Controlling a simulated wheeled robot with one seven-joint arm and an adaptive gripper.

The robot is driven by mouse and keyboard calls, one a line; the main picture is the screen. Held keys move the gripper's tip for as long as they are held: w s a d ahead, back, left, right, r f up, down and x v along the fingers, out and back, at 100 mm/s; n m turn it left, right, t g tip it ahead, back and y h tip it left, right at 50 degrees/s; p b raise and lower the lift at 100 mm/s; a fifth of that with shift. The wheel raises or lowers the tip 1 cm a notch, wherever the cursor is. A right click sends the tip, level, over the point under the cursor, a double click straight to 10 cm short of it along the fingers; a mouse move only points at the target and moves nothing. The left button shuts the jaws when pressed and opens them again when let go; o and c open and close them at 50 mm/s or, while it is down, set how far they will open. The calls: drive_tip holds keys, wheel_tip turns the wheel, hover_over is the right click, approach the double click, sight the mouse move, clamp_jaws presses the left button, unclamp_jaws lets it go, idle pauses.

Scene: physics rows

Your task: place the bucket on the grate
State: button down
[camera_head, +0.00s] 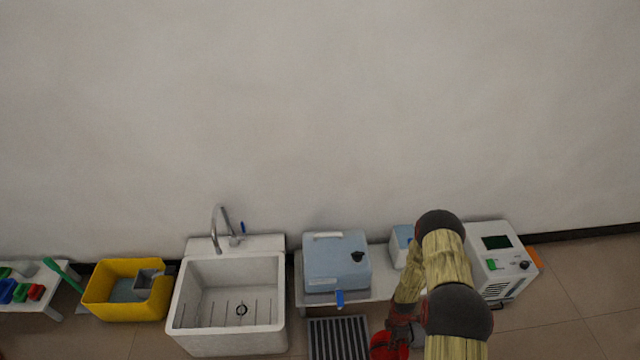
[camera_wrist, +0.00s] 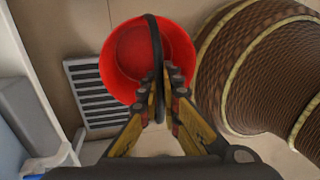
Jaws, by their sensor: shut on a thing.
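The red bucket (camera_wrist: 120,55) hangs below my gripper (camera_wrist: 160,95) in the wrist view, seen from above and empty inside. My gripper is shut on the bucket's dark arched handle (camera_wrist: 158,60). In the head view the bucket (camera_head: 388,346) shows at the bottom edge, partly hidden by my gripper and arm. The grate (camera_head: 338,338) is a dark slatted panel on the floor, just left of the bucket. In the wrist view the grate (camera_wrist: 84,100) lies left of and below the bucket, which covers part of its right side.
A blue container (camera_head: 336,262) with a blue tap (camera_head: 340,299) stands on a low white bench (camera_head: 380,288) behind the grate. A white sink (camera_head: 228,335) is left of the grate. A white machine (camera_head: 500,262) stands right. A yellow mop bucket (camera_head: 124,310) is further left.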

drive_tip(key=w+a+r+m+y, duration=0.1)
drive_tip(key=w+r+m, duration=0.4)
drive_tip(key=r, duration=0.6)
drive_tip(key=w+a+r+m+y, duration=0.1)
drive_tip(key=w+r+m, duration=0.4)
drive_tip(key=r, duration=0.6)
drive_tip(key=a+r+m+t, duration=0.1)
drive_tip(key=a+r+m, duration=0.3)
drive_tip(key=r, duration=0.7)
drive_tip(key=w+a+r+m+t, duration=0.1)
drive_tip(key=a+r+m, duration=0.3)
drive_tip(key=r, duration=0.7)
drive_tip(key=shift+w+a+m, duration=0.2)
drive_tip(key=shift+a+m, duration=0.1)
drive_tip(key=shift+a, duration=0.4)
